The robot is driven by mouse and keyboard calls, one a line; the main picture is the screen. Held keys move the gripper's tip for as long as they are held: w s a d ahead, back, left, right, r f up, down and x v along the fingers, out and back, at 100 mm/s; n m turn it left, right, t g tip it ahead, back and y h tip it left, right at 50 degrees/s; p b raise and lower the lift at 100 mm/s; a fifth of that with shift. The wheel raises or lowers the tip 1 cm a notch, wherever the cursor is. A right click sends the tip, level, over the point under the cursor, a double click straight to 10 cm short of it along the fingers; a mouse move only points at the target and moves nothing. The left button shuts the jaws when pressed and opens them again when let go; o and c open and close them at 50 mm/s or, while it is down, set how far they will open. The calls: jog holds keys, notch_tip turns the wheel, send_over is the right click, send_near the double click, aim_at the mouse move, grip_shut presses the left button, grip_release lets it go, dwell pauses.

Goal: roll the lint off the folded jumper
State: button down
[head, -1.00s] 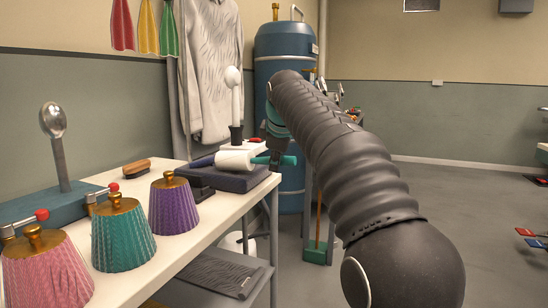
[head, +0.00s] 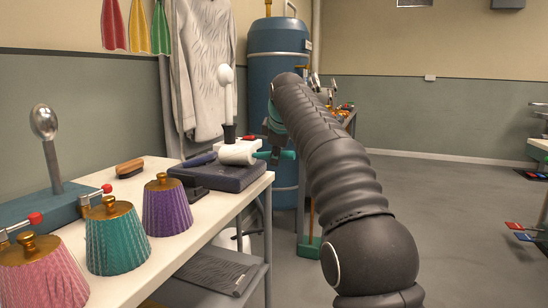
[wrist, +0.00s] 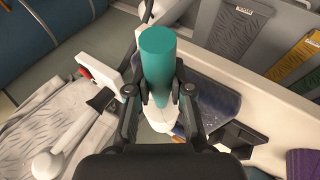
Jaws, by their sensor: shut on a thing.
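The lint roller has a white roll (head: 237,154) and a teal handle (head: 278,155). The folded jumper (head: 222,178) is a flat dark navy bundle near the far end of the white table. My gripper (head: 272,150) is shut on the teal handle, largely hidden behind my arm in the head view. In the wrist view, my gripper's fingers (wrist: 160,98) flank the teal handle (wrist: 158,65), with the white roll (wrist: 160,118) below it. The jumper (wrist: 218,102) shows beside it. The roll lies at or just above the jumper; I cannot tell if they touch.
Behind the roller, a white ball-topped tool (head: 226,95) stands in a black holder on a white base. A brown brush (head: 130,168) and purple (head: 166,207), teal (head: 117,238) and pink (head: 42,273) ribbed cones stand on the table. A blue tank (head: 279,70) stands beyond.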

jog(key=shift+s+a+b, duration=1.35)
jog(key=shift+s+b, duration=0.45)
jog(key=shift+s, duration=1.95)
jog(key=shift+s+a+b, duration=1.35)
jog(key=shift+s+b, duration=0.45)
jog(key=shift+s, duration=1.9)
jog(key=w+d+p, duration=0.3)
jog(key=w, duration=0.5)
jog(key=w+d+p, duration=0.3)
jog(key=w+p, duration=0.1)
jog(key=w, duration=0.4)
jog(key=shift+w+f, duration=0.2)
jog(key=shift+f, duration=0.25)
